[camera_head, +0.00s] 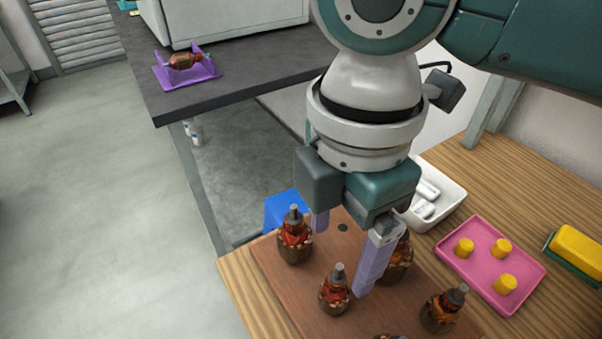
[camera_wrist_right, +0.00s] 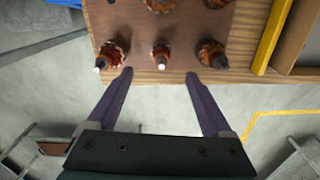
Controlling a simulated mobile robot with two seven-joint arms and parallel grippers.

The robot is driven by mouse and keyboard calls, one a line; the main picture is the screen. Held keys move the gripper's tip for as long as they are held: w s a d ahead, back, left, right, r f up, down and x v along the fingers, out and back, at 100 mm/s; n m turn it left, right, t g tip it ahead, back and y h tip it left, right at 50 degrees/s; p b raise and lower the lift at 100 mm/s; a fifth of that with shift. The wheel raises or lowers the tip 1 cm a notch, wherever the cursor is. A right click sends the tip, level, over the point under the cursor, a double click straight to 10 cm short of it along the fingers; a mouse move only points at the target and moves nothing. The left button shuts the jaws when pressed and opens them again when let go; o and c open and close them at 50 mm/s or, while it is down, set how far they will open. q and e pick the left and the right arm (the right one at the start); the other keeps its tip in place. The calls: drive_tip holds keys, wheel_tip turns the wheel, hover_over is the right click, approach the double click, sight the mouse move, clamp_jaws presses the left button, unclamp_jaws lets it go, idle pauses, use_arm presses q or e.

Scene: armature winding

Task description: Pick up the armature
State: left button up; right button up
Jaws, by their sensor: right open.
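Several upright armatures with copper-red windings and grey shafts stand on a brown board (camera_head: 275,268). One is at the board's left (camera_head: 295,243), one nearer the front (camera_head: 335,293), one at the right (camera_head: 441,312), and one is partly hidden behind a finger (camera_head: 398,262). Another armature (camera_head: 186,61) lies on a purple stand (camera_head: 190,76) on the dark bench. My right gripper (camera_head: 342,256) is open above the board, its purple fingers apart. In the right wrist view its fingertips (camera_wrist_right: 159,75) are spread below a middle armature (camera_wrist_right: 160,54); nothing is held. My left gripper is out of view.
The wooden table (camera_head: 515,165) also holds a white bin (camera_head: 455,197) with pale parts, a pink tray (camera_head: 527,267) with three yellow cylinders, and a yellow block (camera_head: 578,250). A blue object (camera_head: 281,207) sits behind the board. The dark bench (camera_head: 240,82) stands beyond a floor gap.

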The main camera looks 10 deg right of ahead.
sight(337, 276)
wheel_tip(337, 276, down, 9)
drive_tip(key=shift+s+d+b, duration=0.15)
drive_tip(key=shift+b, duration=0.4)
clamp_jaws()
idle(0.5)
drive_tip(key=shift+r, duration=0.1)
